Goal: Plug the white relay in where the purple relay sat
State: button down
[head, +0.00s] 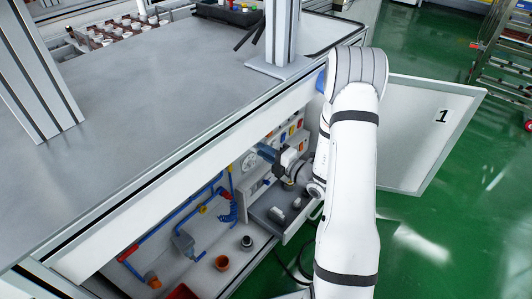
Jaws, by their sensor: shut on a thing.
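My gripper (277,158) is inside the open cabinet under the bench, in front of the back panel. It is small and partly covered by my own wrist. A small white block (289,157), which looks like the white relay, shows at its fingers, and the gripper is shut on it. A row of coloured relays (291,132), with orange and blue among them, sits on the panel just behind and above. I cannot make out the purple relay or an empty socket at this size.
An open drawer (268,216) with grey cylinders is below my gripper. The cabinet door (425,125), marked 1, stands open right. The bench top (150,110) overhangs the cabinet.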

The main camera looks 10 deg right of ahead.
jog(key=shift+p+x, duration=0.3)
jog(key=shift+x, duration=0.5)
jog(key=c, duration=1.2)
grip_release()
jog(key=shift+c, duration=0.2)
jog(key=p+v, duration=0.2)
jog(key=v, duration=0.5)
jog(key=shift+s+d, duration=0.25)
jog(key=shift+s, duration=0.05)
